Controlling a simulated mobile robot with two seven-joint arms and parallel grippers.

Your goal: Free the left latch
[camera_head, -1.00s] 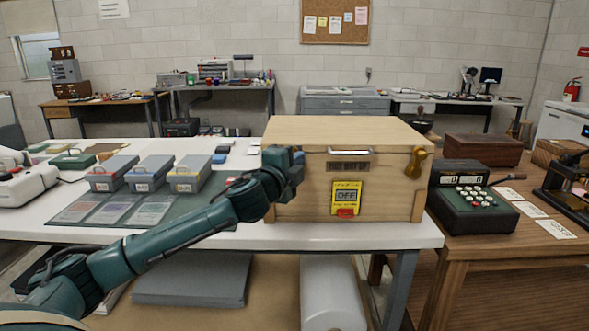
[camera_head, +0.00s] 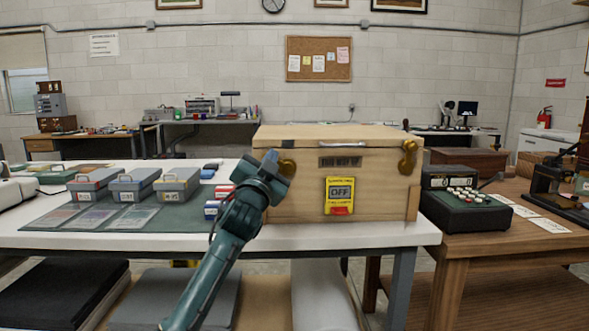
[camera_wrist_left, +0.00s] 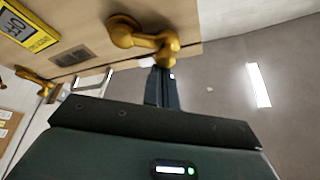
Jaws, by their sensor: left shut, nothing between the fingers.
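A pale wooden case (camera_head: 380,190) stands on the white table, its lid down. Its left latch (camera_head: 288,168) is brass, on the upper left of the front, partly hidden by my left gripper. In the left wrist view the left latch (camera_wrist_left: 148,38) shows as a pivot knob with an arm sticking out sideways. The right latch (camera_head: 408,158) is brass, at the front's upper right. My left gripper (camera_head: 278,163) is shut and empty at the left latch; its fingers (camera_wrist_left: 162,86) end close to the latch arm. I cannot tell whether they touch. My right gripper is not in view.
Several grey boxes (camera_head: 131,186) stand on a green mat to the left. A dark keyed machine (camera_head: 465,205) stands on the wooden table close right.

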